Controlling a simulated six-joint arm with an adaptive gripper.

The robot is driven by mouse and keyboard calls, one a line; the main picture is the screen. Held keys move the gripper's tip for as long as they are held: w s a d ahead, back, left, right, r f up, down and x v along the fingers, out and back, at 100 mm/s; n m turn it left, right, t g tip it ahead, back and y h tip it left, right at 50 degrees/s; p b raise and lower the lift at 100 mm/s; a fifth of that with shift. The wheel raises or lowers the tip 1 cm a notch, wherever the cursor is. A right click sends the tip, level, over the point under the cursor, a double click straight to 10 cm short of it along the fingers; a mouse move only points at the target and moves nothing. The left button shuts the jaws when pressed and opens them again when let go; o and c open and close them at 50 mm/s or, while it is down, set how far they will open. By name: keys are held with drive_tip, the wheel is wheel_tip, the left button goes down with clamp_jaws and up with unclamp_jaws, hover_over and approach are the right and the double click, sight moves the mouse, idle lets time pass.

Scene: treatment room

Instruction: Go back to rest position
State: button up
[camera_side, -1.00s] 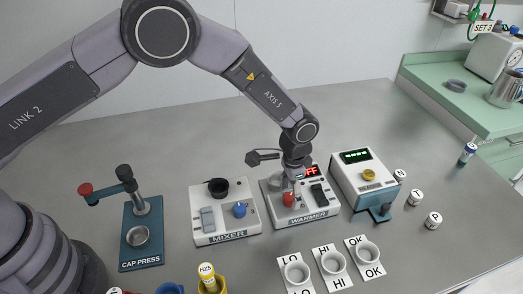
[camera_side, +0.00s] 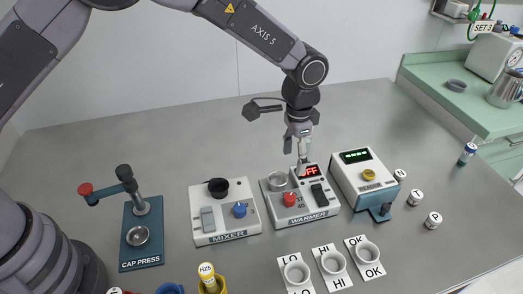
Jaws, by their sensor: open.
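My gripper (camera_side: 303,158) points down above the back of the warmer (camera_side: 309,217). Its fingers are small in this view, and I see nothing held between them. The fingertips look close to the warmer's red display, which reads "FF" in the part that shows. Whether they touch the warmer I cannot tell. The warmer has a round metal well (camera_side: 278,180), a red knob (camera_side: 289,199) and a black switch (camera_side: 319,195).
The mixer (camera_side: 228,236) and cap press (camera_side: 139,262) stand left. A box with a green display (camera_side: 355,156) stands right, near several white-capped vials (camera_side: 415,198). Cup holders on LO, HI and OK cards (camera_side: 331,262) and a yellow-cupped vial (camera_side: 207,270) are in front.

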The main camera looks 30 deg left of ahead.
drive_tip(key=s+a+r+n+t, duration=0.1)
drive_tip(key=s+a+r+n, duration=0.15)
drive_tip(key=a+r, duration=0.7)
drive_tip(key=s+a+r+n+t, duration=0.1)
drive_tip(key=s+a+r, duration=0.2)
drive_tip(key=a+r, duration=0.65)
drive_tip(key=s+a+r+n+t, duration=0.1)
drive_tip(key=s+a+r+n, duration=0.1)
drive_tip(key=s+a, duration=0.4)
drive_tip(key=s+a+r+n+t, duration=0.2)
drive_tip(key=s+a, duration=0.4)
drive_tip(key=s, duration=1)
drive_tip(key=shift+a+r+t, duration=0.2)
drive_tip(key=shift+r+t, duration=0.1)
drive_tip(key=shift+r, duration=0.2)
drive_tip(key=shift+n, duration=0.25)
